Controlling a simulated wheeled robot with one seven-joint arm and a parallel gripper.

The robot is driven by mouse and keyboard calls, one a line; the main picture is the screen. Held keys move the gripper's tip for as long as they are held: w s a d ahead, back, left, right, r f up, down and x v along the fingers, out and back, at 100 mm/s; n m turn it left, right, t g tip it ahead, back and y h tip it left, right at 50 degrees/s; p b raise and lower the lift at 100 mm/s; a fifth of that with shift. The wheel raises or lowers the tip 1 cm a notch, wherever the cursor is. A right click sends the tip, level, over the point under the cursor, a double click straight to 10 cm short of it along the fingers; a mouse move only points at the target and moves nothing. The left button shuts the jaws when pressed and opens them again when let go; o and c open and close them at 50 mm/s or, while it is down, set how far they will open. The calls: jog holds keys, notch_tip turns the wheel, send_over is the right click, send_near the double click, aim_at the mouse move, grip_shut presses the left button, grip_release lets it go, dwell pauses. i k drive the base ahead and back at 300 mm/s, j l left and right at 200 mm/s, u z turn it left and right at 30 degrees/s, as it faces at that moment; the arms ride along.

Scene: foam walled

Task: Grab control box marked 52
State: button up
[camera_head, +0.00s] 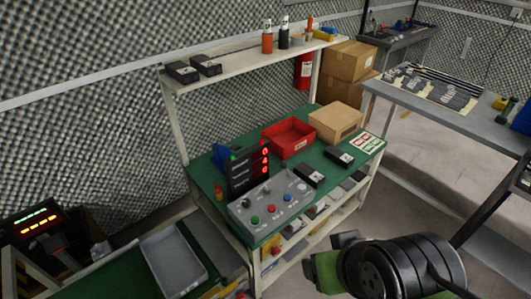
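A grey control box (268,207) with coloured buttons and knobs lies on the front of the green-topped workbench (208,178). Small black boxes with pale labels also sit on the bench, one just behind the grey box (309,175) and one farther right (339,158). Two more black boxes (182,72) (206,65) sit on the upper shelf. No number 52 is readable on any of them. My gripper (328,266) is at the bottom, in front of the bench and apart from these boxes. Its finger opening is not clear from this angle.
A black display (248,172) with red lights stands behind the grey control box. A red bin (288,139) and a cardboard box (336,122) are at the back of the bench. A grey tray (174,262) is lower left. Another table (455,112) stands right.

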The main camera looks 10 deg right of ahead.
aim_at(309, 174)
jog(key=i+l+u, duration=0.3)
jog(key=l+u, duration=0.3)
jog(key=l, duration=0.15)
jog(key=i+l+u, duration=0.2)
jog(key=l+u, duration=0.45)
jog(key=l, duration=0.2)
jog(key=l+u, duration=0.3)
jog(key=l, duration=0.2)
jog(key=i, duration=0.05)
